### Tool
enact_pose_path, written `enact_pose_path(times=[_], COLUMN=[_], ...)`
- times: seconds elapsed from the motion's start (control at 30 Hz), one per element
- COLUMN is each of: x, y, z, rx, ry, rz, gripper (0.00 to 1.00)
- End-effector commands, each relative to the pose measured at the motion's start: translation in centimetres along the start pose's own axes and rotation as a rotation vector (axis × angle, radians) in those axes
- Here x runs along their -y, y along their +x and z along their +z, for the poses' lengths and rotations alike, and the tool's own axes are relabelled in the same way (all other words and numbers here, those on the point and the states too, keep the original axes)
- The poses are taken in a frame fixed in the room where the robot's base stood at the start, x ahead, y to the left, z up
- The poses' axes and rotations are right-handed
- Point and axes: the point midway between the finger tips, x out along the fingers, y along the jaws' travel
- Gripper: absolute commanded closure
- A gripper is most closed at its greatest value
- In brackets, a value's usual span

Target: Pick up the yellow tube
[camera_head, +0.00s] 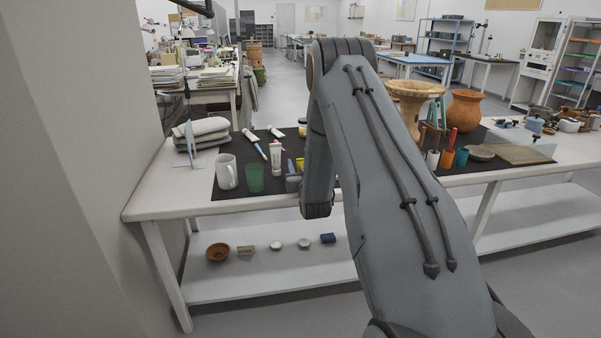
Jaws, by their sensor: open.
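A small yellow thing (300,163) shows on the dark mat, just left of my forearm. It may be the yellow tube, but it is too small to tell, and my arm may hide part of it. My arm fills the middle of the view and bends down over the table. Its lower end is at the table's front edge. My gripper's fingers do not show.
The dark mat (228,193) lies on a white table (150,201). Pottery vessels (465,110) stand to the right. A lower shelf (205,285) holds small items.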

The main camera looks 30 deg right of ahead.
Motion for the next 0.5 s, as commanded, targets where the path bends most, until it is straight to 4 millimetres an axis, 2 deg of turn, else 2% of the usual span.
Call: enact_pose_path(times=[0.17,0.4,0.5], x=[0.0,0.0,0.0], y=[1.7,1.9,1.9], z=[0.0,-0.1,-0.1], rx=[0.000,0.000,0.000], ry=[0.000,0.000,0.000], rz=[0.000,0.000,0.000], gripper=[0.59,0.59,0.74])
